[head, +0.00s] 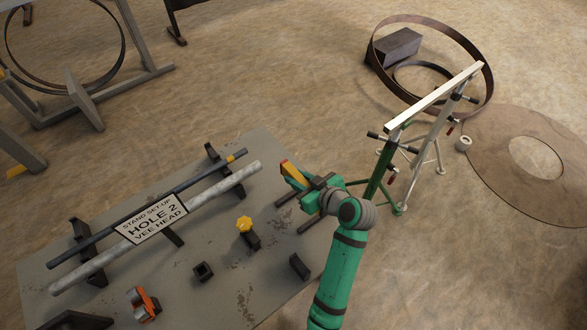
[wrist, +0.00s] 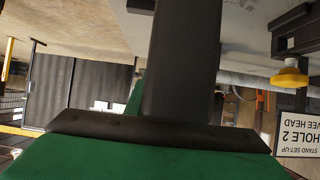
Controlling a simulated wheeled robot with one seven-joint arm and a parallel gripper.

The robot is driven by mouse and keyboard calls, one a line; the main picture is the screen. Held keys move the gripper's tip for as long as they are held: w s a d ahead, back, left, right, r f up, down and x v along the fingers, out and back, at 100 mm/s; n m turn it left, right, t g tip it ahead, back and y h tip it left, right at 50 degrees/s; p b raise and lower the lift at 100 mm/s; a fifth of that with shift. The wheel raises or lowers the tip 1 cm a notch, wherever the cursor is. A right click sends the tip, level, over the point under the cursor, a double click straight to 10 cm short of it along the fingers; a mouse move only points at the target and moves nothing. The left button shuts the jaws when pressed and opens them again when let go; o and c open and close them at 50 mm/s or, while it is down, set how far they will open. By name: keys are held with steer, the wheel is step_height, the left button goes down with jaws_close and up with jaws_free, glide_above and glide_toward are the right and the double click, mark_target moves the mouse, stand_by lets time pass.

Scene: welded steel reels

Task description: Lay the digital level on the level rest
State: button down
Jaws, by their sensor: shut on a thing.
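My gripper (head: 305,182) is at the end of my green arm, above the right part of the grey steel plate. It is shut on a short yellow-orange bar with a red face, which looks like the digital level (head: 290,171). The level sticks out toward the upper left and is tilted in the picture. Two dark parallel bars (head: 309,223) show just below my gripper and may be the level rest; my gripper partly hides them. In the wrist view a dark finger (wrist: 182,60) fills the middle, and the held level cannot be made out.
The grey plate (head: 225,285) carries a long pipe (head: 85,272), a sign (head: 150,218), a yellow knob (head: 244,224), an orange tool (head: 144,304) and dark brackets. A pale beam (head: 435,95) on stands rises right of my arm. Steel rings (head: 490,75) lie beyond.

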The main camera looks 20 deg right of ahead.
steer(key=shift+f, duration=2.4)
steer(key=shift+s+d, duration=0.15)
steer(key=shift+s, duration=0.05)
steer(key=shift+w+f, duration=0.1)
steer(key=shift+f, duration=0.05)
steer(key=shift+f, duration=0.45)
steer(key=shift+f, duration=0.85)
stand_by(1.3)
steer(key=c, duration=1.4)
jaws_free()
steer(key=shift+c, duration=0.2)
